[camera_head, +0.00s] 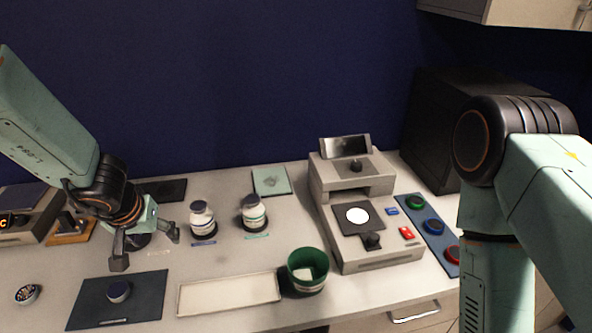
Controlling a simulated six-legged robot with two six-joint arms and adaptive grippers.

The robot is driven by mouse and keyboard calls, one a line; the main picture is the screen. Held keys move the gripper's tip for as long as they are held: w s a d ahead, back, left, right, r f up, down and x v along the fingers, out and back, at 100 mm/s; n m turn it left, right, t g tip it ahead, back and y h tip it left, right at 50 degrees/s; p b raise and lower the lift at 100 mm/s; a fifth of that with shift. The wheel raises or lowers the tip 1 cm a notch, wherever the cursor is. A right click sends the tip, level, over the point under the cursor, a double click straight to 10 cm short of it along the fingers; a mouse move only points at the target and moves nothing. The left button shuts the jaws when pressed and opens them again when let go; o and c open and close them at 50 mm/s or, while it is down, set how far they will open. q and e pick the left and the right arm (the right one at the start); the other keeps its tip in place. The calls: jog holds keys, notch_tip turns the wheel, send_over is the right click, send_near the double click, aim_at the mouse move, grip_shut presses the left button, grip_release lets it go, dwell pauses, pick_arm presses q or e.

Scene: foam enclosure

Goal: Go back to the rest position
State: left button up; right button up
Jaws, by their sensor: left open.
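My left gripper (146,248) is open, with its fingers spread and pointing down above the white bench. Nothing shows between its fingers. It is above and behind a dark mat (92,302) that bears a small dark round lid or knob (119,291). A dark round thing behind the gripper is partly hidden. My right arm (497,250) fills the right side, folded downward; its gripper is outside the picture.
Two white jars with dark lids (202,218) (254,212) stand right of the left gripper. A shallow white tray (228,294) and a green cup (307,266) are in front. A grey instrument (385,257) and a panel with coloured round pieces (429,228) are at right.

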pick_arm(q)
jog(key=s+f+g+y, duration=0.1)
jog(key=s+f+g, duration=0.1)
jog(key=s+f, duration=0.65)
jog(key=s+f+g+y, duration=0.1)
jog(key=s+f, duration=0.5)
jog(key=s, duration=0.5)
jog(key=s+d+f+g+h, duration=0.1)
jog(key=s+d+f, duration=0.15)
jog(key=s, duration=0.45)
jog(key=s+d+f+h, duration=0.1)
jog(key=s+d, duration=0.2)
jog(key=s, duration=0.4)
notch_tip(320, 180, down, 22)
jog(key=b, duration=2.2)
jog(key=shift+a+f+m+b, duration=0.2)
jog(key=shift+m+b, duration=0.1)
jog(key=shift+b, duration=0.1)
pick_arm(e)
notch_tip(320, 180, down, 23)
jog(key=shift+d, duration=0.25)
pick_arm(q)
jog(key=shift+w+a, duration=0.1)
pick_arm(e)
jog(key=shift+a+r, duration=0.1)
jog(key=shift+r, duration=0.05)
pick_arm(q)
jog(key=shift+r, duration=0.1)
